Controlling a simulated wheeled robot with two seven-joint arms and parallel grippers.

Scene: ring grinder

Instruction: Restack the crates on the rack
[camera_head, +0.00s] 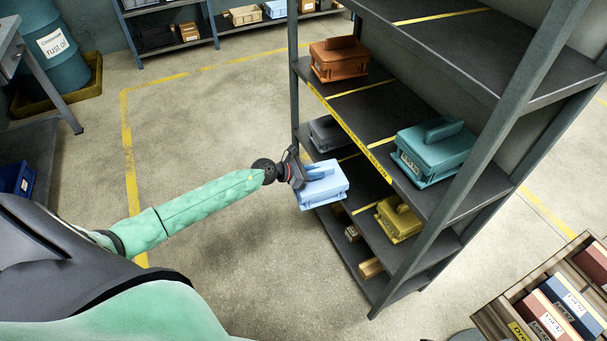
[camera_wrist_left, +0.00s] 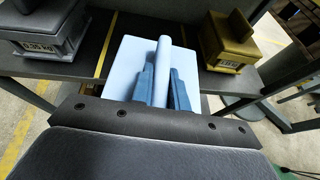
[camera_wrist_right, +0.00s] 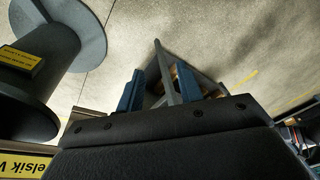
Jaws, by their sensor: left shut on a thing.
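My left gripper (camera_head: 304,172) is shut on the raised handle of a light blue crate (camera_head: 325,192) at the rack's front edge. In the left wrist view the handle (camera_wrist_left: 163,62) stands between the fingers, and the crate lies between a grey crate (camera_wrist_left: 40,32) and a yellow crate (camera_wrist_left: 230,42). Whether it touches the shelf cannot be told. In the head view the grey crate (camera_head: 327,132) and yellow crate (camera_head: 399,220) are on the lower shelf. An orange crate (camera_head: 339,62) and a teal crate (camera_head: 434,155) are on the shelf above. My right gripper (camera_wrist_right: 158,92) is open, with nothing held between its fingers.
The rack's upright post (camera_head: 480,160) stands at the near right. Small wooden blocks (camera_head: 370,268) lie on the bottom shelf. A wooden box of coloured bins (camera_head: 497,313) is at the lower right. A blue drum (camera_head: 52,50) stands far left. Floor left of the rack is clear.

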